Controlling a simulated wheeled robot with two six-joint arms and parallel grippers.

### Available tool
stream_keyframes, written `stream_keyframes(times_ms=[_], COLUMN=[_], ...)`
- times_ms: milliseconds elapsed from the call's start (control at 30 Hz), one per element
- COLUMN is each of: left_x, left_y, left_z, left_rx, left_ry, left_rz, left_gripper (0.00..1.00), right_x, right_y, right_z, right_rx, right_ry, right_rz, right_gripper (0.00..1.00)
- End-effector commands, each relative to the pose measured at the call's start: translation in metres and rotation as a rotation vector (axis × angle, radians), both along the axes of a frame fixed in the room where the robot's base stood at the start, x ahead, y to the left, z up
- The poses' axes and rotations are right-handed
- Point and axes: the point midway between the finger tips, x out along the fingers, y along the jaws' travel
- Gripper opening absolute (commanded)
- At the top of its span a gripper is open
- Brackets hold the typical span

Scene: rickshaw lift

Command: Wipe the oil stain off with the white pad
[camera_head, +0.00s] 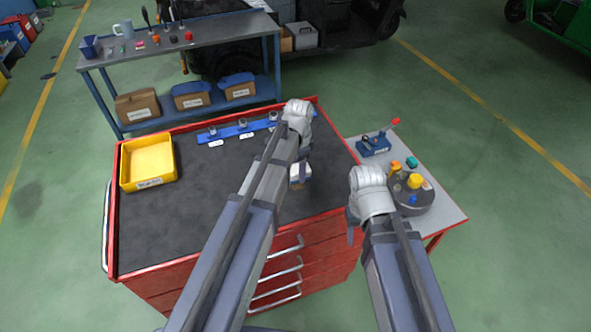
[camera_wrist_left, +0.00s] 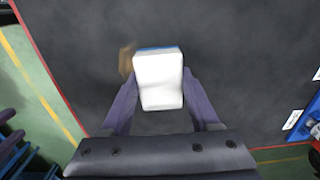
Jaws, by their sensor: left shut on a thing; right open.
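The white pad (camera_wrist_left: 159,84) has a blue layer along its far edge. My left gripper (camera_head: 300,176) is shut on it, with one finger on each side. In the head view the pad (camera_head: 303,170) shows partly behind my left wrist, over the right part of the dark mat. A brown oil stain (camera_wrist_left: 127,59) lies on the mat just beside the pad's left edge in the wrist view, partly hidden by it. I cannot tell whether the pad touches the mat. My right gripper (camera_head: 352,226) is open and empty at the right edge of the red cabinet.
The dark mat (camera_head: 180,225) on the red cabinet is largely clear. A yellow bin (camera_head: 148,163) stands at its back left and a blue rail (camera_head: 232,131) at its back. A side table (camera_head: 440,205) at the right holds a dark round tray (camera_head: 412,200) with small items.

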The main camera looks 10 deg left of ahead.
Motion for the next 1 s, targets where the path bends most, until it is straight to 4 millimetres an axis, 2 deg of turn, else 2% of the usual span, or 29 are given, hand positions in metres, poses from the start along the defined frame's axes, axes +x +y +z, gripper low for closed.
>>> stream_keyframes(times_ms=[500,833,1000], left_x=[0.021,0.021,0.021], left_y=[-0.030,-0.031,-0.031], left_z=[-0.002,-0.001,0.010], left_rx=[-0.001,-0.002,-0.001], left_ry=[0.000,0.000,0.000], left_rz=[-0.001,-0.001,-0.001], left_gripper=[0.17,0.17,0.17], right_x=[0.000,0.000,0.000], right_y=[0.000,0.000,0.000], right_z=[-0.002,-0.001,0.010], right_rx=[0.000,0.000,0.000], right_ry=[0.000,0.000,0.000], right_rz=[0.000,0.000,0.000], right_gripper=[0.50,0.50,0.50])
